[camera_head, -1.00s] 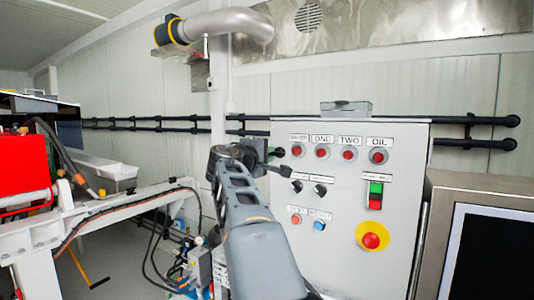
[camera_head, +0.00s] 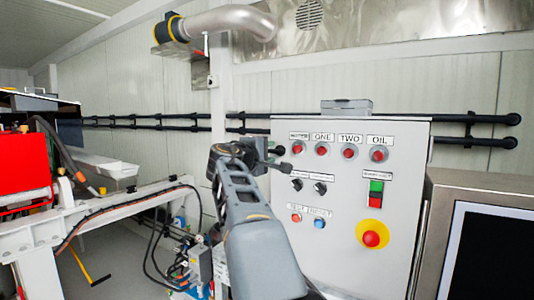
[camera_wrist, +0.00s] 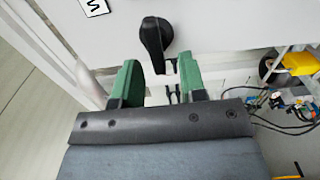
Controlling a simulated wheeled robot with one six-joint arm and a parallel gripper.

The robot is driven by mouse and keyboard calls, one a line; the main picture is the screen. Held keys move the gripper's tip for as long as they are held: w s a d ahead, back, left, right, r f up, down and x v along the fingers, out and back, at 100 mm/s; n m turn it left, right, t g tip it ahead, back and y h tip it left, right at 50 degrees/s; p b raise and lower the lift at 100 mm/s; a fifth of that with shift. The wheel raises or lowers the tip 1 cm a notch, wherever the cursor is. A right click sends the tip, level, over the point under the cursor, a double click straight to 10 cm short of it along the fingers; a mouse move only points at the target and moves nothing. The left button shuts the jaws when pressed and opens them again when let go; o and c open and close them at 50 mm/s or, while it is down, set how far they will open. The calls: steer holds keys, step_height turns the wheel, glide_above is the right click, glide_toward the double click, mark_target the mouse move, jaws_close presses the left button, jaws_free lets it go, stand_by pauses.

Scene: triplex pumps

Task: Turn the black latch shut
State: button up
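The black latch (camera_wrist: 153,40) is a rounded dark handle on the pale cabinet face in the wrist view. It has a wide knob end and a narrower end toward my gripper. My gripper (camera_wrist: 158,68) is open, with a green pad on each finger. The latch lies just past the fingertips, roughly in line with the gap between them, and I see no clear contact. In the head view my arm reaches up to the left edge of the control cabinet (camera_head: 345,215), and the fingers are mostly hidden behind my wrist.
Red indicator lamps, dark knobs and a red emergency stop button (camera_head: 371,234) sit on the cabinet front. A monitor (camera_head: 490,250) stands close at right. Hoses and a yellow part (camera_wrist: 300,62) lie at the right of the wrist view. A white frame (camera_head: 120,210) is at left.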

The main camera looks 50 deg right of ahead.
steer(key=b+v, duration=0.3)
steer(key=v, duration=1)
steer(key=shift+a+b, duration=0.3)
steer(key=shift+a, duration=0.1)
steer(key=w+a+f+y, duration=0.1)
steer(key=a+f+y, duration=0.15)
steer(key=f, duration=0.45)
steer(key=w+a+f+t+y, duration=0.1)
steer(key=f+y, duration=0.2)
steer(key=f, duration=0.4)
steer(key=w+a+f+y, duration=0.2)
steer(key=f+y, duration=0.1)
steer(key=f, duration=0.5)
steer(key=s+a+f+m+g+y, duration=0.1)
steer(key=s+a+f+y, duration=0.3)
steer(key=f, duration=0.6)
steer(key=s+a+f+m+g+y, duration=0.1)
steer(key=s+a+f+m+y, duration=0.1)
steer(key=s+a+f+y, duration=0.3)
steer(key=s+a+f+p, duration=0.1)
steer(key=s+a+f, duration=0.3)
steer(key=a+f, duration=0.1)
steer(key=shift+s+a+f, duration=0.15)
steer(key=shift+a+f, duration=0.1)
steer(key=shift+f, duration=0.05)
